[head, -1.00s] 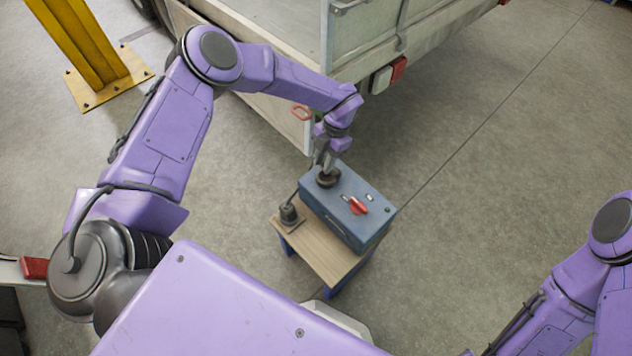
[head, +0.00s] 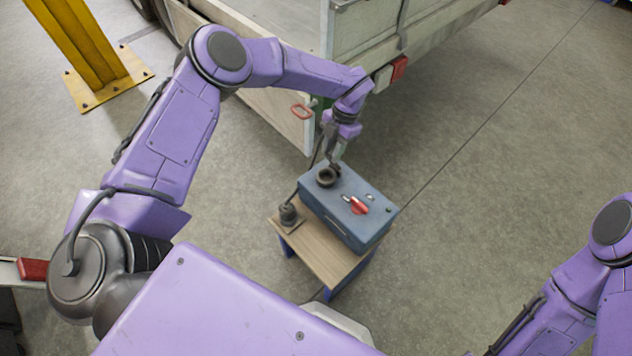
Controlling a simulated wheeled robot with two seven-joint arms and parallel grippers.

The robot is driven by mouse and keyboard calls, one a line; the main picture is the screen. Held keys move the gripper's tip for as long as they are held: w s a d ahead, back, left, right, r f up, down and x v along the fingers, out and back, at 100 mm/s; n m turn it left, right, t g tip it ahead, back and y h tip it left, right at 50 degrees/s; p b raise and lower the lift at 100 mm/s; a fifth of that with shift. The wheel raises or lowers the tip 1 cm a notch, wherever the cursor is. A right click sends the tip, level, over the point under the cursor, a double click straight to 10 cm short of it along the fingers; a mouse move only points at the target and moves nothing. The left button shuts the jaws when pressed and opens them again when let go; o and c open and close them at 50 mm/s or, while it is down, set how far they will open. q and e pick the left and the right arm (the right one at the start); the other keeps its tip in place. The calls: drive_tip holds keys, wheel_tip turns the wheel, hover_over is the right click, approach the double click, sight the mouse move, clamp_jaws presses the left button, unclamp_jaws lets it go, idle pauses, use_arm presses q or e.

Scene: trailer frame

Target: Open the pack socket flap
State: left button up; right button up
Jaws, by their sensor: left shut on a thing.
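The blue-grey power pack (head: 350,212) sits on a small wooden-topped stand. Its round dark socket (head: 326,178) is on the top face near the far left end, and its ring-shaped mouth shows. My left gripper (head: 334,163) points down at the far side of the socket. It is shut on the small dark socket flap (head: 337,170), which appears raised at the back edge of the ring. The fingertips partly hide the flap, so its exact angle cannot be told. My right gripper is out of view; only its arm shows at the right.
A red switch (head: 357,206) is on the pack's top. A dark plug (head: 289,214) with a cable stands on the stand's top (head: 322,258) at left. Floor to the right is clear.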

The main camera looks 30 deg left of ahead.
use_arm(q)
drive_tip(key=shift+w+d+b, duration=0.15)
drive_tip(key=shift+w+b, duration=0.5)
drive_tip(key=shift+b, duration=0.1)
drive_tip(key=shift+w+d+r+b, duration=0.3)
drive_tip(key=shift+w+b, duration=0.1)
drive_tip(key=shift+w, duration=0.25)
